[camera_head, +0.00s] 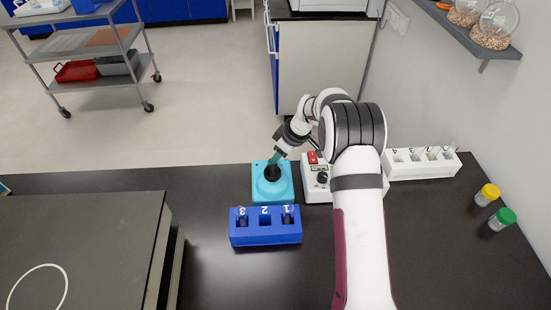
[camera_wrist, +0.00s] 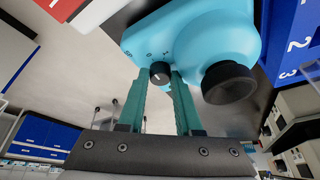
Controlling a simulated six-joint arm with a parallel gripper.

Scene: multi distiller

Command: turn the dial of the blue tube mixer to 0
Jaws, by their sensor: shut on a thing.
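The blue tube mixer (camera_head: 286,190) is a light blue box with a black round cup (camera_head: 272,174) on top, standing on the dark bench. In the wrist view the mixer body (camera_wrist: 205,42) fills the top, with the black cup (camera_wrist: 228,84) to the right. Its small black dial (camera_wrist: 159,71) sits between the teal fingertips of my gripper (camera_wrist: 160,79), which is shut on it. The dial has a pale pointer line; small marks sit around it, too small to read surely. In the head view my gripper (camera_head: 276,157) is at the mixer's far side, and the dial is hidden.
A blue tube rack (camera_head: 265,237) numbered 1 to 3 stands just in front of the mixer. A white device (camera_head: 316,190) with a red switch is close on the right, partly behind my arm. A white rack (camera_head: 420,170) and two capped jars stand farther right. A large grey box (camera_head: 80,240) is left.

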